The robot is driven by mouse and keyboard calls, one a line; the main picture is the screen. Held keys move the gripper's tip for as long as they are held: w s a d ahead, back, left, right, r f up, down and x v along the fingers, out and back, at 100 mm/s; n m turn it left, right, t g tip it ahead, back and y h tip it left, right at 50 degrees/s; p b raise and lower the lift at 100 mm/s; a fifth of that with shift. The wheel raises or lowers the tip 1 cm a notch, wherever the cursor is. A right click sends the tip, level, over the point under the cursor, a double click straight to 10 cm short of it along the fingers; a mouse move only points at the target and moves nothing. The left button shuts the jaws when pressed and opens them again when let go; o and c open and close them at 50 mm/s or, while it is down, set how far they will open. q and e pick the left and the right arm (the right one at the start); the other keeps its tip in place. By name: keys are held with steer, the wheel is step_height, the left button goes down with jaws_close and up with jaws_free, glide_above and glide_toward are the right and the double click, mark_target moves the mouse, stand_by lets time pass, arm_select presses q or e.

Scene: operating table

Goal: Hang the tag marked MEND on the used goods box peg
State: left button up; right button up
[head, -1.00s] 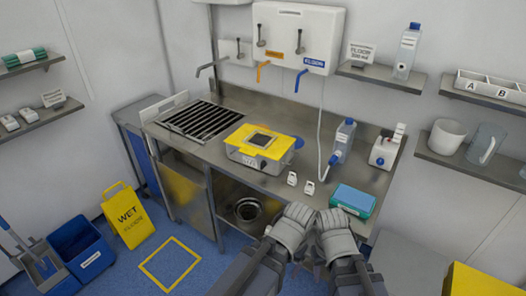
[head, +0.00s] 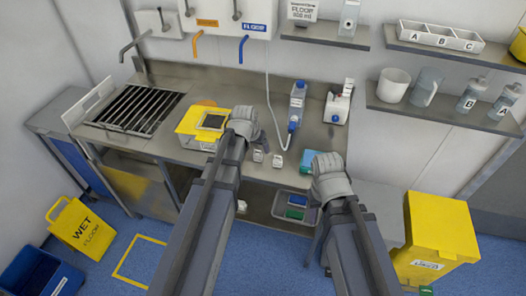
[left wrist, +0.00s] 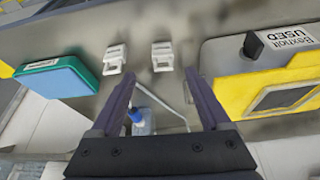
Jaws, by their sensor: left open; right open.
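Two small white tags stand on the steel counter, a left one (head: 258,155) and a right one (head: 278,160). In the left wrist view they show as one tag (left wrist: 115,58) and another (left wrist: 162,54); their print is too small to read. The used goods box (head: 194,140) has a yellow lid and stands left of the tags. In the left wrist view, the box (left wrist: 222,58) bears a USED label beside a dark stub (left wrist: 253,45), possibly its peg. My left gripper (left wrist: 160,76) is open and empty, pointing toward the tags. My right gripper (head: 326,162) is open, right of the tags.
A teal box (head: 307,160) sits beside my right gripper, partly hidden. A blue-capped bottle (head: 296,100) with a hose and a white device (head: 338,105) stand behind. A drain grid (head: 138,108) lies left. A yellow bin (head: 437,235) stands right of the counter.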

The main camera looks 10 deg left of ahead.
mark_target(258, 154)
arm_select(q)
steer(key=b+x, duration=0.3)
steer(key=x, duration=0.1)
steer(key=b+x, duration=0.4)
steer(key=shift+s+a, duration=0.15)
steer(key=shift+a, duration=0.1)
jaws_close()
stand_by(0.8)
